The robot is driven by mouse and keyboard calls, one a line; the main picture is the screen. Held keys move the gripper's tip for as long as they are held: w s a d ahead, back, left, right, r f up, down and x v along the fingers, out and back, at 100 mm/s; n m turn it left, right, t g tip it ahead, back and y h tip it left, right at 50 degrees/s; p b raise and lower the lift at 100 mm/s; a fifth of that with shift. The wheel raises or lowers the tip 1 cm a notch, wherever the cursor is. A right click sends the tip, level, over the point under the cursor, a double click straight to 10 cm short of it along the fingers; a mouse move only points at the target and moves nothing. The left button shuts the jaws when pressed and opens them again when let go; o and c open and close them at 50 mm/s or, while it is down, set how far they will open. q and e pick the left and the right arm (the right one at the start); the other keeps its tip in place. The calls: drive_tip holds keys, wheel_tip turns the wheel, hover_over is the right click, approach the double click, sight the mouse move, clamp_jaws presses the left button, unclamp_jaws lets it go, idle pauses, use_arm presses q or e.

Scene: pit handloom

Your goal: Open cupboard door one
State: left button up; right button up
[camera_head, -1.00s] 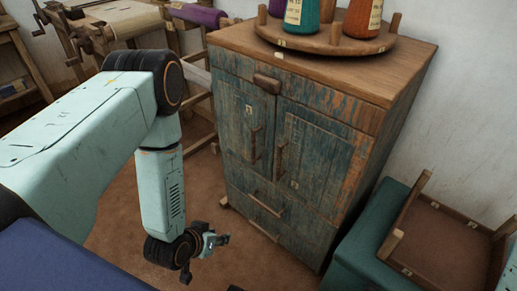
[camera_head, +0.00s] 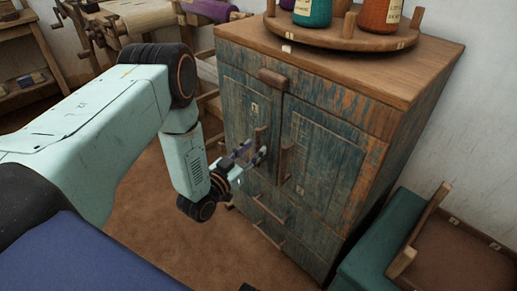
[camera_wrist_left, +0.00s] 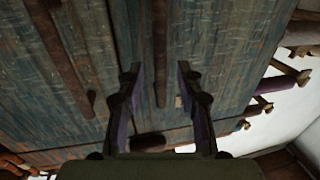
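The cupboard (camera_head: 335,170) has worn blue-green doors. The left door (camera_head: 237,115) has a small label "1" (camera_head: 254,107) and an upright wooden handle (camera_head: 260,137). My left gripper (camera_head: 252,156) is raised in front of this handle. In the left wrist view, its fingers (camera_wrist_left: 158,72) are open, with the upright handle (camera_wrist_left: 160,40) showing between them and a gap on each side. I cannot tell how deep the handle sits between them. The door looks closed. My right gripper is not in view.
The right door has its own handle (camera_head: 286,161) close by, and a wooden block (camera_head: 272,80) sits above the doors. A round rack (camera_head: 345,38) with thread cones stands on top. A teal box (camera_head: 375,245) and wooden frame (camera_head: 450,250) lie right. Brown floor is clear in front.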

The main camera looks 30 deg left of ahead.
use_arm(q)
drive_tip(key=shift+w+d+b, duration=0.2)
drive_tip(key=shift+w+b, duration=0.1)
drive_tip(key=shift+w, duration=1.1)
drive_tip(key=shift+c, duration=0.3)
clamp_jaws()
